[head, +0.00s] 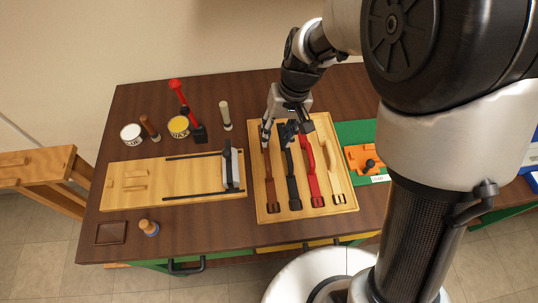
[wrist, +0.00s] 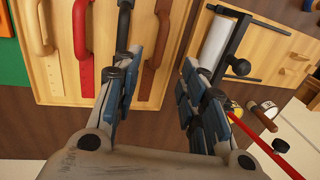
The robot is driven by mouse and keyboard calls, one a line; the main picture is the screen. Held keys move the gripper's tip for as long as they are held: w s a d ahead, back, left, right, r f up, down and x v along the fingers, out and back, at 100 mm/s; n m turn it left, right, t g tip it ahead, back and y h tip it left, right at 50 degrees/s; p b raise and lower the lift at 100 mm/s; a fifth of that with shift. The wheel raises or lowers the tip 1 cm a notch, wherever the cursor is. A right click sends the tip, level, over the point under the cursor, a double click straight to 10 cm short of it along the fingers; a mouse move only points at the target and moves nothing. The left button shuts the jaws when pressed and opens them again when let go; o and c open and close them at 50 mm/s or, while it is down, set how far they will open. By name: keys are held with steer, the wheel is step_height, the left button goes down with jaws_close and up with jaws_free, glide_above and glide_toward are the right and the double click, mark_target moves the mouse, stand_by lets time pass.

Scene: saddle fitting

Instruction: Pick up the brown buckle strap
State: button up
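The brown buckle strap (head: 270,187) lies at the left side of a light wooden tray (head: 344,198), its buckle end toward the front. Beside it lie a black strap (head: 293,188), a red strap (head: 313,182) and a tan strap (head: 334,170). My gripper (head: 277,133) is over the tray's back left part, and hides some of the brown and black straps' far ends. In the wrist view my gripper (wrist: 160,75) is open, and the brown strap (wrist: 153,52) shows between its spread fingers. Nothing is held. The exact height above the strap is hard to tell.
Left of the tray is a wooden board (head: 200,182) with a white roller-like part (head: 227,170). Behind it stand cans (head: 179,127), a red-handled tool (head: 184,100) and a pale-handled tool (head: 225,115). A green mat (head: 352,132) with an orange piece (head: 362,158) lies right.

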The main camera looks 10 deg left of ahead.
mark_target(268, 156)
steer(key=a+f+b, duration=0.1)
steer(key=f, duration=0.3)
steer(key=f+b, duration=0.2)
steer(key=f, duration=0.2)
steer(key=a+f+b, duration=0.1)
steer(key=f, duration=0.3)
steer(key=shift+s+a+f+b, duration=0.1)
steer(key=shift+a+f+b, duration=0.2)
steer(key=shift+r, duration=0.1)
steer(key=shift+c, duration=0.2)
jaws_close()
